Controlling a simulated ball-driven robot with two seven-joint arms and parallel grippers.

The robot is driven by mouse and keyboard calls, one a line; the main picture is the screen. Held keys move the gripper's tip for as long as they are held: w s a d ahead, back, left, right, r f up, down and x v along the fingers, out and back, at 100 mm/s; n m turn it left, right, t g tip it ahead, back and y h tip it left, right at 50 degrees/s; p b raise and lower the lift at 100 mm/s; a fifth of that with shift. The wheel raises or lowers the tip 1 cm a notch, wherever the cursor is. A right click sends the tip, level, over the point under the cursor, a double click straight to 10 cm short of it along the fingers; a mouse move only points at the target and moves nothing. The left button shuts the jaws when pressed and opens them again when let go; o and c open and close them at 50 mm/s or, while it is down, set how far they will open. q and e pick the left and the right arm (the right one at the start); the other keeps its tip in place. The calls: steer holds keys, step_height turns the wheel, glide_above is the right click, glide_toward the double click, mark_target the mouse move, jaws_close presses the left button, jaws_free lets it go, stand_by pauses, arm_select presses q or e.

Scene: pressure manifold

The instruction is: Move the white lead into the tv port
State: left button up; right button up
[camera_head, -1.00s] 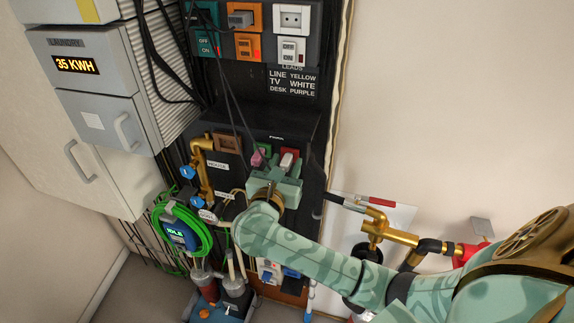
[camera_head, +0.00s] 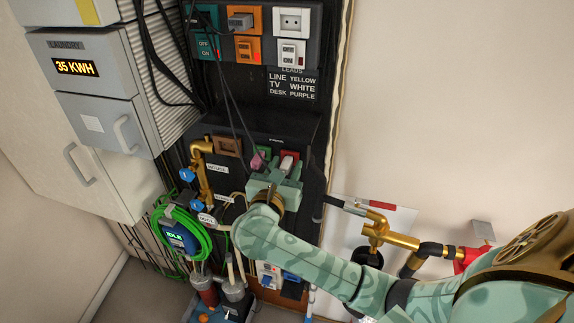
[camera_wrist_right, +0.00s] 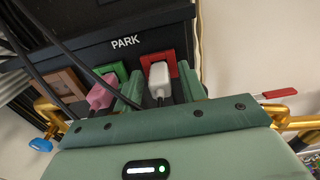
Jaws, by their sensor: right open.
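The white lead's plug (camera_head: 286,164) sits in a red-framed socket (camera_wrist_right: 185,72) on the panel marked PARK. The plug also shows in the wrist view (camera_wrist_right: 159,76). My right gripper (camera_head: 283,172) is open, with one finger on each side of the white plug; in the wrist view a gap shows between plug and fingers (camera_wrist_right: 158,88). A pink-purple plug (camera_wrist_right: 101,93) in a green socket is just outside the left finger. The sign (camera_head: 292,82) pairs TV with WHITE. No port is readable as TV. My left gripper is out of view.
Dark cables hang in front of the panel. Brass pipework with blue taps (camera_head: 203,170) stands left; a brass valve (camera_head: 380,232) is at the right.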

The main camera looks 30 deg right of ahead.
stand_by(0.6)
jaws_close()
steer(key=shift+s+a+f, duration=0.1)
steer(key=shift+s+a, duration=0.1)
steer(key=shift+a, duration=0.05)
steer(key=shift+v, duration=2.75)
steer(key=shift+d, duration=0.1)
